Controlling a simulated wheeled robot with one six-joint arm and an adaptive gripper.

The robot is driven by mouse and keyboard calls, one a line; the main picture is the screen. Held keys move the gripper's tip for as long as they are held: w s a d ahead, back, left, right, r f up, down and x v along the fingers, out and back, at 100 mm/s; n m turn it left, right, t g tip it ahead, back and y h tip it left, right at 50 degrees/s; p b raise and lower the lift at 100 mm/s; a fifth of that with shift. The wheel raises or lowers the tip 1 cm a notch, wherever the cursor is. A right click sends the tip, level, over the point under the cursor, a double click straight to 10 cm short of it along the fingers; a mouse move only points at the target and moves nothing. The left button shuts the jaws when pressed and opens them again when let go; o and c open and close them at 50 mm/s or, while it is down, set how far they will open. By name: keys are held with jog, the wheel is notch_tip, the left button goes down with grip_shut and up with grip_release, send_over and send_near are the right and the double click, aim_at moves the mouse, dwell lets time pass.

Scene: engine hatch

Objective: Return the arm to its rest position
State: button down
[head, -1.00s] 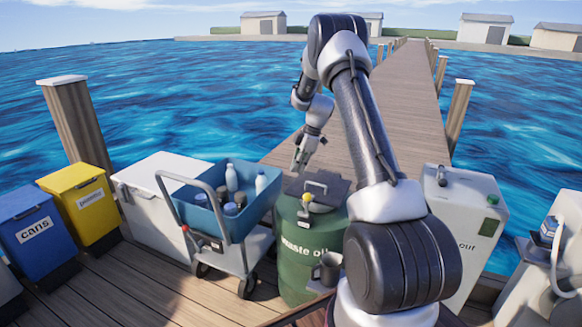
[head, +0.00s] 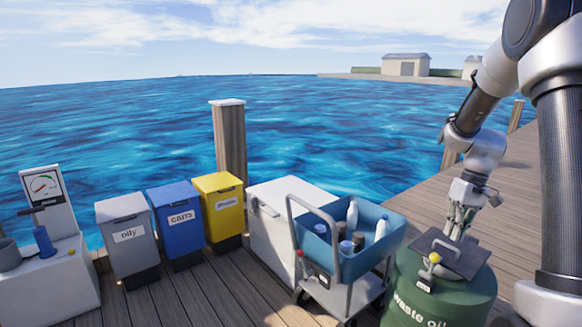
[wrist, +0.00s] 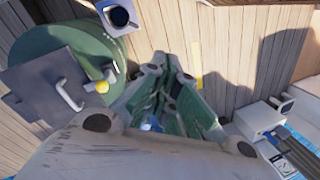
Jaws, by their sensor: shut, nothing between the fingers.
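My arm rises at the right edge of the head view and bends down to my gripper (head: 458,222). The gripper points down, its fingers closed together with nothing between them. In the head view it overlaps the back of the green waste oil drum (head: 410,305); whether it touches cannot be told. In the wrist view my gripper (wrist: 168,65) shows its green-grey fingers together, apart from the drum (wrist: 95,42), which lies to the left.
A cart with a blue tray (head: 372,262) of bottles and cans stands left of the drum. Farther left are a white chest (head: 262,232), a yellow bin (head: 222,215), a blue cans bin (head: 180,228) and a grey oily bin (head: 130,245). Open decking lies in front.

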jog(key=s+a+r+t+h, duration=0.1)
jog(key=s+a+r, duration=0.3)
jog(key=s+r, duration=0.4)
jog(key=s+a+r+m+t+h, duration=0.1)
jog(key=s+a+r+t, duration=0.3)
jog(key=s+r, duration=0.5)
jog(key=s, duration=0.6)
jog(key=shift+s+r+t, duration=0.15)
jog(key=shift+s+t, duration=0.15)
jog(key=shift+s, duration=0.05)
